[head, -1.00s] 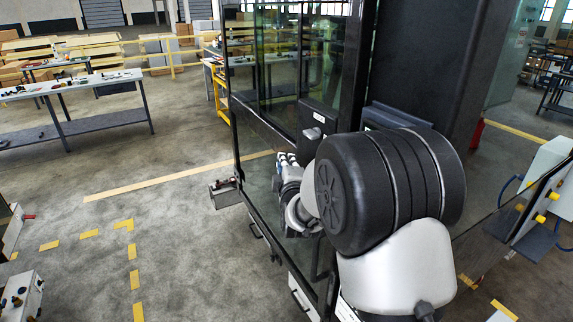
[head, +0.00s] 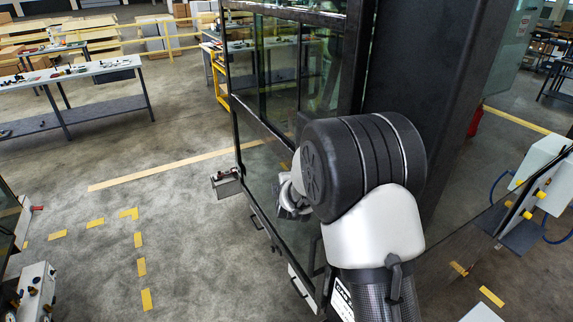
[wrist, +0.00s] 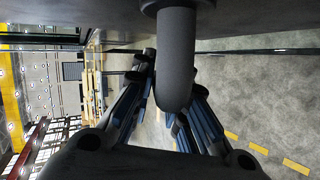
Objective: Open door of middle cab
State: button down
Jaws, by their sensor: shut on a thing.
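The middle cab's door (head: 277,70) is a tall glass panel in a black frame, in the middle of the head view. In the wrist view a dark grey rounded handle (wrist: 176,60) stands out from a dark panel at the top. My gripper (wrist: 170,95) has its blue-padded fingers on both sides of this handle, shut on it. In the head view my gripper (head: 288,197) is low against the door glass, partly covered by my own wrist joint. The handle is hidden there behind my arm. I cannot tell whether the door stands ajar.
A small metal box (head: 226,183) juts out at the cab's lower left. A white control box (head: 540,170) stands at right. The floor at left is open, with yellow markings; a workbench (head: 85,72) stands beyond.

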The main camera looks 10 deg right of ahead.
jog(key=shift+s+f+g+p, duration=0.25)
jog(key=shift+g+p, duration=0.65)
jog(key=shift+p, duration=1.95)
jog(key=p, duration=0.3)
jog(key=shift+s+d+f+n+g, duration=0.15)
jog(key=shift+f+n+g, duration=0.15)
jog(key=shift+f, duration=0.1)
jog(key=shift+s+f, duration=0.1)
jog(key=shift+f, duration=0.1)
jog(key=shift+h+p, duration=0.3)
jog(key=shift+p, duration=0.1)
